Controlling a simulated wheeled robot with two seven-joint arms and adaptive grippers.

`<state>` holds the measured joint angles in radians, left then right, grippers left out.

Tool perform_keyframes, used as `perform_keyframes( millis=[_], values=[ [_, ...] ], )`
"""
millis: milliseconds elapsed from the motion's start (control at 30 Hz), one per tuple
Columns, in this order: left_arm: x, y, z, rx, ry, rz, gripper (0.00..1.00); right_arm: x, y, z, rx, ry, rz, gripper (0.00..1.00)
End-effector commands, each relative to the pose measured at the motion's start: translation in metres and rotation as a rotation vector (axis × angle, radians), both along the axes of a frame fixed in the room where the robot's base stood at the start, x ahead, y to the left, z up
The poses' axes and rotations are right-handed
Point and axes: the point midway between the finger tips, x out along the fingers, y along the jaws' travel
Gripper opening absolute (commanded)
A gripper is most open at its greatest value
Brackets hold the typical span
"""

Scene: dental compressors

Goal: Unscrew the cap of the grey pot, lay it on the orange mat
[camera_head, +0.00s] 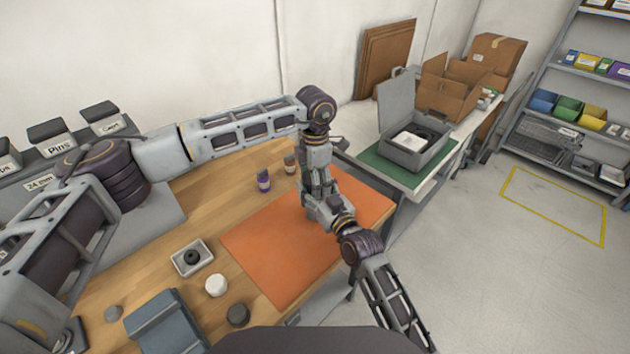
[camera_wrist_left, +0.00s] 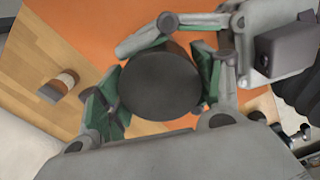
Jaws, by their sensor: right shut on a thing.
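The dark grey round top of the pot, its cap (camera_wrist_left: 160,82), shows in the left wrist view; the pot's body below it is hidden. My left gripper (camera_wrist_left: 158,92) has its green-padded fingers on both sides of the cap, and they look parted around it. My right gripper (camera_head: 325,207) comes in from the other side and is shut on the pot, low down. In the head view both grippers meet over the orange mat (camera_head: 275,252), and my left gripper (camera_head: 317,182) hides the pot there.
A purple bottle (camera_head: 263,181) and a brown-banded bottle (camera_head: 290,164) stand beyond the mat. A small tray (camera_head: 180,268), a white round lid (camera_head: 216,285) and a dark disc (camera_head: 238,315) lie left of it. The mat's near left part is clear.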

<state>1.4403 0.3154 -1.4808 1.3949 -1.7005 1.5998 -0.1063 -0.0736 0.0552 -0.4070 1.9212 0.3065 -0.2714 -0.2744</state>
Motion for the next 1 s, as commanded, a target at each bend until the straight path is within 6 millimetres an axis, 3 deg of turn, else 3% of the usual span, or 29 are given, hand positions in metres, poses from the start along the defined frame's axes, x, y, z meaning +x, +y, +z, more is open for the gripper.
perform_keyframes(
  millis=[100, 467, 1000],
  values=[
    [0.000, 0.000, 0.000, 0.000, 0.000, 0.000, 0.85, 0.000, 0.000, 0.000, -0.001, 0.000, -0.001, 0.00],
    [0.000, 0.000, 0.003, 0.000, 0.000, 0.000, 0.85, 0.000, -0.001, 0.000, -0.001, 0.000, -0.001, 0.00],
    [0.000, 0.000, 0.044, 0.000, -0.001, 0.000, 0.85, 0.000, -0.001, 0.000, -0.001, 0.000, -0.001, 0.00]
  ],
)
